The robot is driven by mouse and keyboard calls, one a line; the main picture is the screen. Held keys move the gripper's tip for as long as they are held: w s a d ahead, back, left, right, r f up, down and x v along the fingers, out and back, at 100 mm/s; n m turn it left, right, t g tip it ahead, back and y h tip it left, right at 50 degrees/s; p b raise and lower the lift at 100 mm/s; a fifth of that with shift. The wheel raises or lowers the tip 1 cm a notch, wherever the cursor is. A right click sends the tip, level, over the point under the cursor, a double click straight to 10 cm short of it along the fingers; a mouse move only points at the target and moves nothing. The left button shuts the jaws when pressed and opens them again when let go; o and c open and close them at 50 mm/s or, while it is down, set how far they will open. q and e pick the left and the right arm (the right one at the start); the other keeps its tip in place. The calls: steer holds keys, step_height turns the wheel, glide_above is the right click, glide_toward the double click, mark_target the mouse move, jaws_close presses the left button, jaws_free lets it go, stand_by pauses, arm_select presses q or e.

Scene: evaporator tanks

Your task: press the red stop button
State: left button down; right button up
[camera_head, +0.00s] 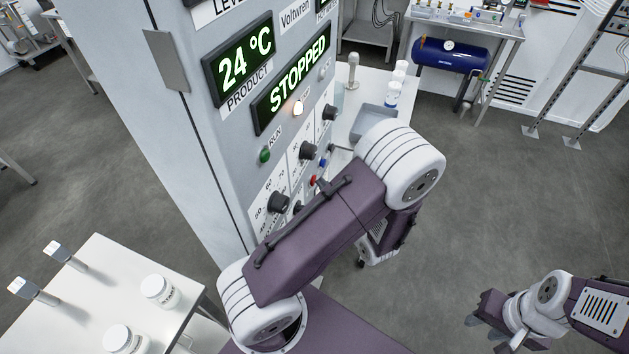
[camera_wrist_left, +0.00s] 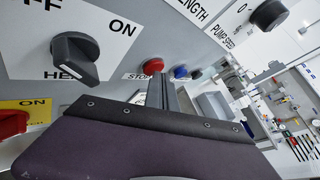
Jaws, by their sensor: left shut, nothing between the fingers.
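The red stop button (camera_head: 313,181) is on the control panel, low beside a blue button, partly crowded by my left arm in the head view. In the left wrist view the red button (camera_wrist_left: 153,66) sits above a partly covered label beginning "STO". My left gripper (camera_wrist_left: 162,92) is shut and empty, its dark fingers pointing at the panel just below the red button in the picture. Contact cannot be told. In the head view my left arm hides most of this gripper. My right gripper (camera_head: 485,322) hangs low at the right, away from the panel; its finger opening is unclear.
The panel has a blue button (camera_wrist_left: 180,72), a dark knob (camera_wrist_left: 75,58), a red switch (camera_wrist_left: 12,123) and a green button (camera_head: 265,155). The display (camera_head: 298,72) reads STOPPED. A white table (camera_head: 95,275) with jars stands at lower left. Open floor lies right.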

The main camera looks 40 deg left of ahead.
arm_select(q)
steer(key=shift+s+a, duration=0.1)
steer(key=shift+a, duration=0.05)
stand_by(0.5)
steer(key=shift+d, duration=0.2)
steer(key=w+d, duration=0.1)
steer(key=d, duration=0.5)
steer(key=shift+w, duration=0.3)
steer(key=shift+a, duration=0.1)
stand_by(0.3)
